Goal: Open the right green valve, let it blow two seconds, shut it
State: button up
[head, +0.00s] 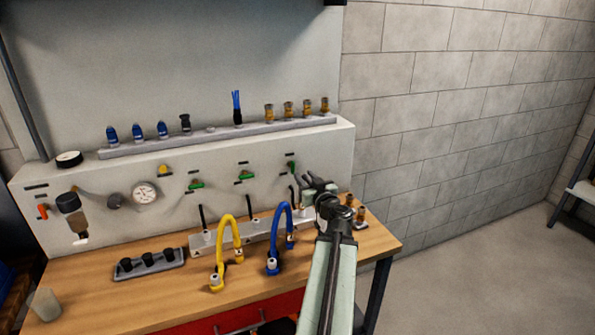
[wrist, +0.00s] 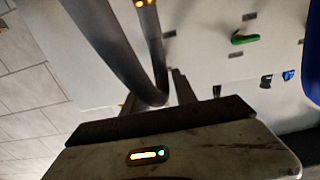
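Three green valve handles sit in a row on the pale panel. The right green valve (head: 291,166) is small in the head view, and its handle looks more upright than the others. The middle green valve (head: 246,176) and the left green valve (head: 196,184) look near level. My gripper (head: 316,184) is just right of and below the right valve, in front of the panel's right end. Whether it touches the handle cannot be told. In the wrist view one level green handle (wrist: 245,39) shows; the right valve cannot be made out there. My gripper's finger opening is unclear.
A blue hose (head: 274,238) and a yellow hose (head: 237,238) stand on the wooden bench (head: 115,293) left of my arm. Brass fittings (head: 360,213) stand at its right end. A block wall (head: 430,120) is right, with open floor.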

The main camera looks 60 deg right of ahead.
aim_at(294, 165)
jog(key=shift+w+d, duration=0.1)
jog(key=shift+w, duration=0.35)
jog(key=x, duration=0.7)
jog(key=shift+s, duration=0.1)
jog(key=shift+c, duration=0.3)
